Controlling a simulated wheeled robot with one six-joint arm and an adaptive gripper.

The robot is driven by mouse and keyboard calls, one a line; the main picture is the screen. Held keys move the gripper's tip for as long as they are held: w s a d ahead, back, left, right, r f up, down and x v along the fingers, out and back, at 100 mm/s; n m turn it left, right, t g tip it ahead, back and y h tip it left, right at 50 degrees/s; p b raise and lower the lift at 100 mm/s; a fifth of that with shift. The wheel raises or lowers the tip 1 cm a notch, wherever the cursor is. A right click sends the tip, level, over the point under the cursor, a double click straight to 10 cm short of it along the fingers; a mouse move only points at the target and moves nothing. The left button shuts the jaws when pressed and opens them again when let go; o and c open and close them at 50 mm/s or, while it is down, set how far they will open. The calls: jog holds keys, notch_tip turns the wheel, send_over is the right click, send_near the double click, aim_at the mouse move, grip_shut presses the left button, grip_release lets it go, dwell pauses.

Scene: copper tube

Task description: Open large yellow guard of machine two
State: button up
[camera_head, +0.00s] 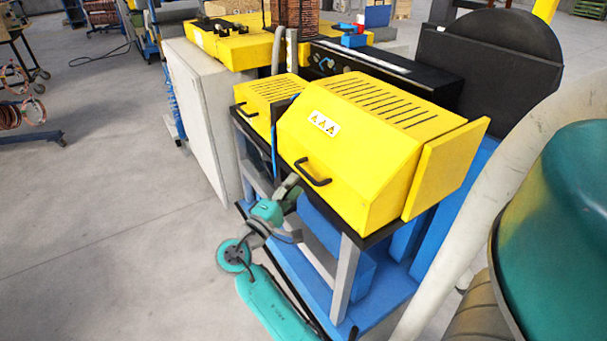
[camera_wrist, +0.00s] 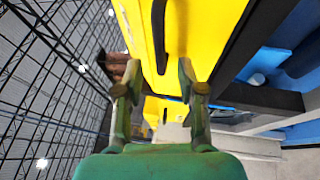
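The large yellow guard (camera_head: 350,150) is a box-like cover with a slotted top and a warning label. It sits closed on the machine frame. Its black handle (camera_head: 313,174) is on the sloped front face. My gripper (camera_head: 290,184) is just below and left of this handle, partly hard to make out. In the wrist view, my gripper (camera_wrist: 158,74) has its two fingers spread with nothing between them. A black handle (camera_wrist: 164,38) on a yellow guard (camera_wrist: 205,38) lies ahead, between the finger lines, apart from the fingertips.
A smaller yellow guard (camera_head: 268,91) with its own handle stands left of the large one. A yellow side panel (camera_head: 446,168) stands at the right. A grey cabinet (camera_head: 200,110) is behind left. The grey floor (camera_head: 100,220) at left is clear. Blue machine parts lie below the guard.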

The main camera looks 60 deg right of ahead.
aim_at(304, 175)
jog(key=shift+x, duration=2.95)
grip_shut()
